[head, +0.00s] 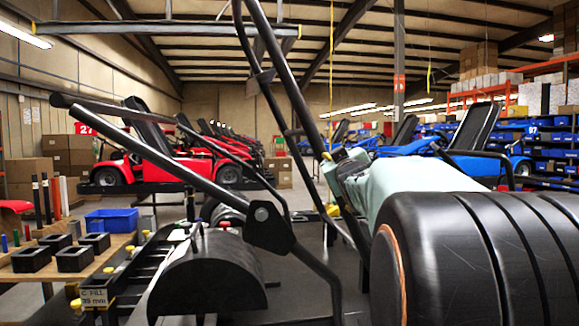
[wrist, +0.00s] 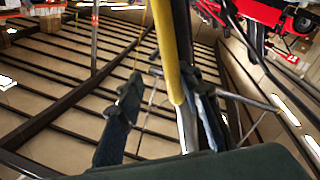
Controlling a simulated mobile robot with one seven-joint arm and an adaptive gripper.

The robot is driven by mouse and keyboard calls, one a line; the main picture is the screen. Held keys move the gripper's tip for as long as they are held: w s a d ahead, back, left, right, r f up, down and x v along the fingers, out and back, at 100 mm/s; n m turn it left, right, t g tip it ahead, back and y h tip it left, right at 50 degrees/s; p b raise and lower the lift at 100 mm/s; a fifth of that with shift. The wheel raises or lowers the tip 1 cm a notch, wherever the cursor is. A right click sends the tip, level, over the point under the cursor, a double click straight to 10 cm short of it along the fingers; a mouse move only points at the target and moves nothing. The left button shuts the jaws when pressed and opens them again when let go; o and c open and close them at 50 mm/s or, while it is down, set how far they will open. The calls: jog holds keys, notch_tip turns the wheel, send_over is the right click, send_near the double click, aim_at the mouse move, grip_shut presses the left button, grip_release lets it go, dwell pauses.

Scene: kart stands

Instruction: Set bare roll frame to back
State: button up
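Black bare tubes of a roll frame (head: 287,88) rise steeply in the head view, slanting from upper left down to lower right. Another dark tube with a blunt end (head: 150,140) slopes from the left to a black bracket (head: 270,228). My gripper (head: 335,156) is beside the upright tubes, small and partly hidden in the head view. In the wrist view my gripper (wrist: 163,115) has its two dark fingers apart. A yellow bar (wrist: 166,45) and a dark tube reach toward the right finger. I cannot tell whether they touch it.
A large black grooved cylinder (head: 490,255) fills the lower right. A bench (head: 40,270) with black boxes and a blue bin (head: 111,220) stands left. Red karts (head: 150,165) and a blue kart (head: 395,148) stand behind.

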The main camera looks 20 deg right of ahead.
jog(key=a+r, duration=0.2)
jog(key=r, duration=0.1)
jog(key=shift+w+r+t, duration=0.1)
jog(key=shift+r+t, duration=0.05)
jog(key=shift+t, duration=0.25)
jog(key=shift+d+f+g, duration=0.15)
jog(key=shift+d+f, duration=0.05)
jog(key=shift+f, duration=0.35)
jog(key=shift+d+f+g, duration=0.15)
jog(key=shift+d+f, duration=0.05)
jog(key=shift+f, duration=0.3)
jog(key=b+v, duration=0.1)
jog(key=v, duration=1.1)
jog(key=shift+s+f, duration=0.4)
jog(key=shift+s, duration=0.05)
jog(key=shift+d+f, duration=0.1)
